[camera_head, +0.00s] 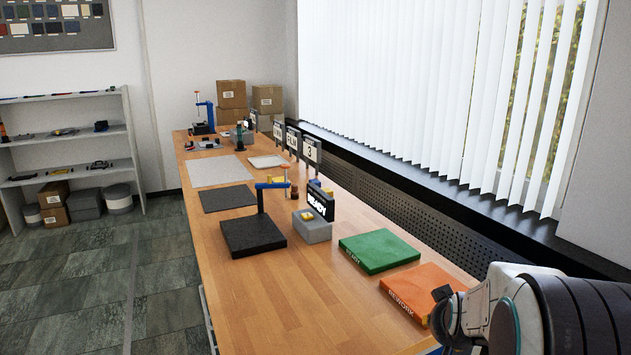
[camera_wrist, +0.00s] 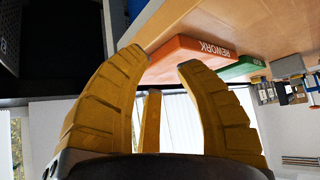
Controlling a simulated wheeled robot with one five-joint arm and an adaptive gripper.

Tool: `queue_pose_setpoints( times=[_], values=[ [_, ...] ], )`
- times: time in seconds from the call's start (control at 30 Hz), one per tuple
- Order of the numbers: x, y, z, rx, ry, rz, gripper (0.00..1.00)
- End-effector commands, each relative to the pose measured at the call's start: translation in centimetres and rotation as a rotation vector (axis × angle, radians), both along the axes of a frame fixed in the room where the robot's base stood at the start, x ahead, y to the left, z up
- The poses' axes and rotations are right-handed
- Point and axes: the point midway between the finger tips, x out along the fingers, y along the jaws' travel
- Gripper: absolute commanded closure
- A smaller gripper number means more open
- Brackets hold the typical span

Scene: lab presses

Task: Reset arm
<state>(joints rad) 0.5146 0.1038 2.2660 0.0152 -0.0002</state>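My arm shows at the lower right of the head view, beside the orange REWORK pad (camera_head: 425,287) and covering part of its right side. In the wrist view, the yellow fingers of my gripper (camera_wrist: 160,58) are spread apart with nothing between them. The REWORK pad (camera_wrist: 188,58) shows beyond the fingertips, apart from them as far as I can tell. The gripper's fingers cannot be made out in the head view.
A green pad (camera_head: 378,250) lies beyond the orange one on the wooden table (camera_head: 300,305). A black press (camera_head: 254,236) and a grey box with a READY sign (camera_head: 319,201) stand farther back. The table's near left part is clear. A window sill runs along the right.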

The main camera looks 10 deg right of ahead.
Motion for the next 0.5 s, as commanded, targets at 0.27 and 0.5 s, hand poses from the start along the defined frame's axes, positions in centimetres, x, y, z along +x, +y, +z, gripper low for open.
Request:
queue_pose_setpoints(
  times=[0.27, 0.5],
  values=[
    [-7.9, 13.9, 7.7, 0.079, 0.201, 0.267, 0.69],
    [-15.7, 19.7, 10.3, 0.106, 0.351, 0.426, 0.69]
  ],
)
